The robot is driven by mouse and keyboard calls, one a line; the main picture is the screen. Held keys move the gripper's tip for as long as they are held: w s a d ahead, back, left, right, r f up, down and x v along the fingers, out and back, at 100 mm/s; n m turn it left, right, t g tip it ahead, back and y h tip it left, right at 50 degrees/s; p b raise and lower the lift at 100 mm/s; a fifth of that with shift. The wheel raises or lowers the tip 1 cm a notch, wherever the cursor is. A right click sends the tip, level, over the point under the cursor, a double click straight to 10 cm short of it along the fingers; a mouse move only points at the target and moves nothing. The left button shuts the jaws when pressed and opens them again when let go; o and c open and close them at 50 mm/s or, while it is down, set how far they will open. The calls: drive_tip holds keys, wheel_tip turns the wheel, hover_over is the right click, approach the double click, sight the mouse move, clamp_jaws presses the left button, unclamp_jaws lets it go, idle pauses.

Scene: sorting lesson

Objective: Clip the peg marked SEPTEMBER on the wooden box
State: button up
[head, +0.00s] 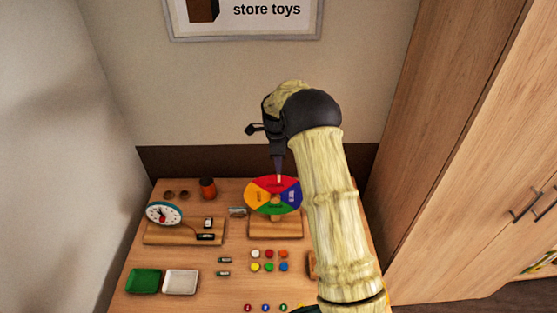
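Several small dark pegs with pale labels lie on the table: one (224,260) and another (223,273) in the middle, and two more (208,222) (205,237) by the clock stand. Their lettering is too small to read, so I cannot tell which is SEPTEMBER. A brown wooden thing (312,265) shows at the edge of my arm, mostly hidden; I cannot tell whether it is the wooden box. My gripper (279,174) points down at the top of the colour wheel (261,193). Something small and pale shows at its tip. Whether its fingers are open or shut is unclear.
A toy clock (163,213) stands at the left on a wooden base. A green tray (144,281) and a white tray (181,282) lie at front left. Coloured discs (269,254) lie mid-table. An orange jar (208,188) stands at the back. My arm covers the table's right side.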

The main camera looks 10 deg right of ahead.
sight(278, 175)
clamp_jaws()
drive_tip(key=shift+r, duration=0.1)
drive_tip(key=shift+a+r+p, duration=0.15)
drive_tip(key=shift+r+p, duration=1.65)
drive_tip(key=shift+r, duration=0.7)
